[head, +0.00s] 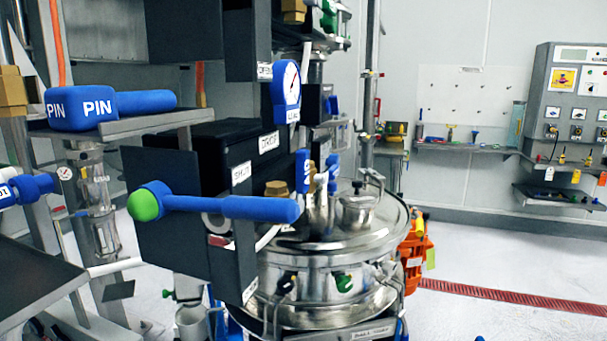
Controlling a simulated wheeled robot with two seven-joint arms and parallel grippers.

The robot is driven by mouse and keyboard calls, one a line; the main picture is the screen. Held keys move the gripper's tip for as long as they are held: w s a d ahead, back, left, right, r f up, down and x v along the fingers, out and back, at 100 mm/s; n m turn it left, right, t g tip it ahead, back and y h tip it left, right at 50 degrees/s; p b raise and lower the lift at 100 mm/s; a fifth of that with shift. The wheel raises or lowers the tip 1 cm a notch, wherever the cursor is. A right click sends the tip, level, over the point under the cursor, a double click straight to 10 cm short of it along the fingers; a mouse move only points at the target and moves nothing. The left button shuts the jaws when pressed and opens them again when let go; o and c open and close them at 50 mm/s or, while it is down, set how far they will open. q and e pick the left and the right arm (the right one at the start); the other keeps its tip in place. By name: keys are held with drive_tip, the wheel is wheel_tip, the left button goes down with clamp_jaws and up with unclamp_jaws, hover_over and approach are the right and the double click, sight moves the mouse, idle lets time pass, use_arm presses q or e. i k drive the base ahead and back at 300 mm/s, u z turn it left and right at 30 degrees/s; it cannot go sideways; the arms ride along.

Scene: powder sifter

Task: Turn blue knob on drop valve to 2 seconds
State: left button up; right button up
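Several blue controls show in the head view, and I cannot tell which one is the drop valve's blue knob. A blue lever (235,207) with a green end cap (143,206) lies roughly level in front of a dark box. A blue block (82,110) marked PIN sits on a metal bracket at the upper left. A blue-framed dial gauge (288,92) stands near the middle. A blue fitting (32,188) enters at the left edge. No 2-second mark is readable. Neither of my grippers is in view.
A round steel vessel (330,262) with a domed lid fills the centre. Dark boxes (170,247) stand left of it. A grey control panel (570,110) and a wall shelf (465,148) are at the back right. The floor (500,260) at right is open.

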sight(333, 158)
drive_tip(key=u, duration=0.5)
drive_tip(key=k, duration=1.15)
drive_tip(key=z, duration=0.4)
drive_tip(key=i, duration=1.8)
drive_tip(key=u, duration=0.95)
